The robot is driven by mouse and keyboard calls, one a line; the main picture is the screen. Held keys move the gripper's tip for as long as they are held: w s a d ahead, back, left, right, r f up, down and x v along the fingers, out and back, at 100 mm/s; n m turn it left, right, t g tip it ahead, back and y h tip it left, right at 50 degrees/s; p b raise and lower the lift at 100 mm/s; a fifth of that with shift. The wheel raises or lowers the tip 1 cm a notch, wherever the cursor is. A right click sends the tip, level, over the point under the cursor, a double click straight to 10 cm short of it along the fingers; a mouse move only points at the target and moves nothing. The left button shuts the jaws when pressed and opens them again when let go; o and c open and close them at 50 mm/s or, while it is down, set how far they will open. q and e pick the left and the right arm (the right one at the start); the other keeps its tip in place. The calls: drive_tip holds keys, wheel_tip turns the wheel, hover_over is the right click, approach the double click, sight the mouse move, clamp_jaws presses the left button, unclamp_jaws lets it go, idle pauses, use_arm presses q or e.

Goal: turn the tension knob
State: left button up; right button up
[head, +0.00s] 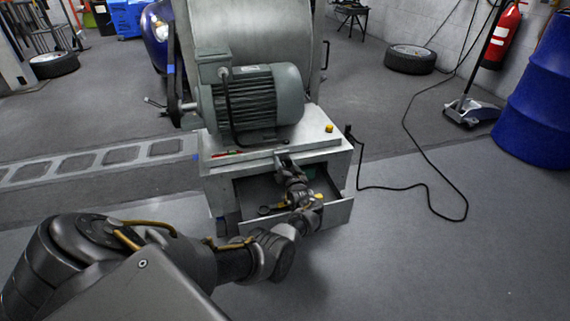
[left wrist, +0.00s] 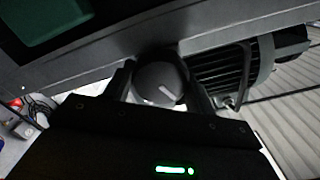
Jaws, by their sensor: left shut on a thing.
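The line slants down to the right. My left gripper (left wrist: 160,92) has one finger on each side of the knob and is shut on it. In the head view my left gripper (head: 285,164) reaches the front edge of the grey dynamometer cabinet (head: 220,160), above an open drawer. The gripper hides the knob there. My right gripper is not in view.
The open drawer (head: 338,212) sits below my left wrist and holds a few small items. A ribbed grey motor (head: 262,98) stands on the cabinet. A black cable (head: 432,190) lies on the floor at right, near a blue barrel (head: 545,110). The floor in front is clear.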

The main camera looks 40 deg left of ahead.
use_arm(q)
drive_tip(key=shift+m, duration=2.2)
drive_tip(key=o, duration=1)
